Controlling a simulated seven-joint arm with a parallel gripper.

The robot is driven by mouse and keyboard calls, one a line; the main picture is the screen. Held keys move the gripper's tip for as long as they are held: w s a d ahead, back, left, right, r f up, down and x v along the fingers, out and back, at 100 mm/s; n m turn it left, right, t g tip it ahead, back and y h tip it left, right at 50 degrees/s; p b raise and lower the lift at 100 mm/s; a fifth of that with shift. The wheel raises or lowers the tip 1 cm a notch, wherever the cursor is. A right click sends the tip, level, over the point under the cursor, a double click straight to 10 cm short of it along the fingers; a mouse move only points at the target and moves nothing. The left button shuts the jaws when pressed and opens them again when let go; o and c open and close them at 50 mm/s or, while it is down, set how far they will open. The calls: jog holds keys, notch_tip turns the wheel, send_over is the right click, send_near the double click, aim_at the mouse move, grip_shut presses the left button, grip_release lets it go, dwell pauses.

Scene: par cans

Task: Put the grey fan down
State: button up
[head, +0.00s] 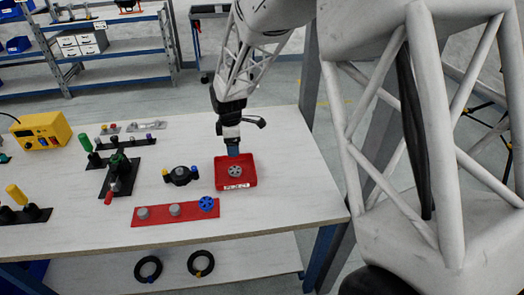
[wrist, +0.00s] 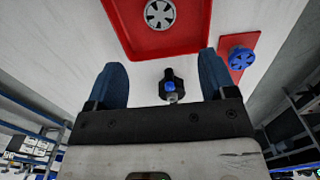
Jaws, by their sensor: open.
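The grey fan (head: 235,171) lies flat inside the red tray (head: 237,186) on the table. In the wrist view the fan (wrist: 160,14) shows at the top edge, on the floor of the red tray (wrist: 190,45), apart from my fingers. My gripper (head: 233,152) is above the back part of the tray in the head view. In the wrist view its two blue fingers (wrist: 162,70) are spread wide with nothing between them. How far the fingertips are above the tray is hard to tell.
A red board (head: 155,218) with two grey pegs and a blue fan (head: 206,203) lies in front of the tray. A black device (head: 181,175) with a blue knob stands to the tray's left. A yellow box (head: 42,131) and black fixtures are farther left. Table right of the tray is clear.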

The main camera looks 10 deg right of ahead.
jog(key=s+d+r+m+t, duration=0.1)
jog(key=s+d+r+m, duration=0.35)
jog(key=s+r, duration=0.35)
jog(key=s+d+r+m, duration=0.4)
jog(key=s+d+r, duration=0.1)
jog(key=s+r, duration=0.2)
jog(key=s+d+r+m, duration=0.1)
jog(key=s+d+m, duration=0.1)
jog(key=s, duration=0.5)
jog(key=s+d+r+m+t, duration=0.1)
jog(key=s+m, duration=0.3)
jog(key=s, duration=0.4)
jog(key=s+d+r+m, duration=0.3)
jog(key=s+d, duration=0.1)
jog(key=s, duration=0.4)
jog(key=shift+s+r+m+t, duration=0.15)
jog(key=shift+s+m+t, duration=0.1)
jog(key=shift+m+t, duration=0.1)
